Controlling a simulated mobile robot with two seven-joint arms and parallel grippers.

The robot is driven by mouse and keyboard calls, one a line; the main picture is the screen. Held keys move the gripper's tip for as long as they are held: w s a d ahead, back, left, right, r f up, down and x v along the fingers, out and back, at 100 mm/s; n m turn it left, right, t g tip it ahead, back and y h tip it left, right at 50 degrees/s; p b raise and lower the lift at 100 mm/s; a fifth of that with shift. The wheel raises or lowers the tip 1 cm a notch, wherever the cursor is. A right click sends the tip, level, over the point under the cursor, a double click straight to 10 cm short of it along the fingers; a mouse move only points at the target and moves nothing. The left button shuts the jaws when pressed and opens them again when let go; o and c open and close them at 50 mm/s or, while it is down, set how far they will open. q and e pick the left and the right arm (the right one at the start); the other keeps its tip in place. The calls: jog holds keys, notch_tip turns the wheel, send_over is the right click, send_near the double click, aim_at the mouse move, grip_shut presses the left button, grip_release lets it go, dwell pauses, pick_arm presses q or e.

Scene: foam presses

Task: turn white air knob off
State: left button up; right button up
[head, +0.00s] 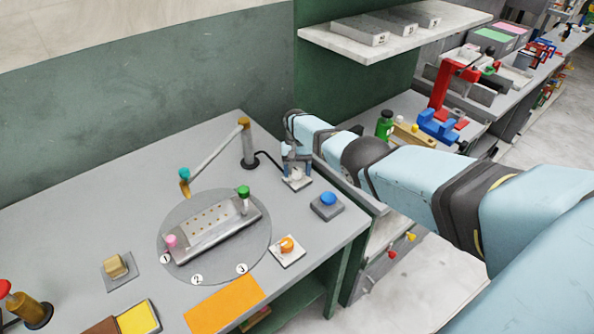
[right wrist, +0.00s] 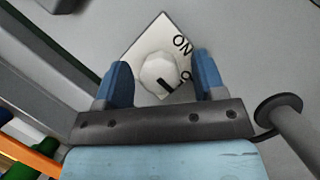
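The white air knob (head: 296,175) sits on a small white plate (head: 303,185) at the back right of the grey table. In the right wrist view the knob (right wrist: 157,72) is faceted, with a black mark near its lower edge. The plate (right wrist: 150,38) reads "ON", and a second label is partly hidden by a finger. My right gripper (head: 297,163) is over the knob, and in the right wrist view its blue fingers (right wrist: 162,82) stand on either side of it with small gaps. It is open. My left gripper is not in view.
A blue button (head: 328,198) on a grey box and an orange knob (head: 287,244) on a white plate are nearby. A post with a swing arm (head: 247,145) stands left of my gripper. A round plate (head: 215,275) carries a metal mould (head: 240,224).

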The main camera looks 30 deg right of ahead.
jog(key=b+v, duration=0.1)
jog(key=v, duration=1.2)
jog(key=shift+r, duration=0.35)
jog(key=shift+w+d, duration=0.1)
jog(key=shift+w, duration=0.05)
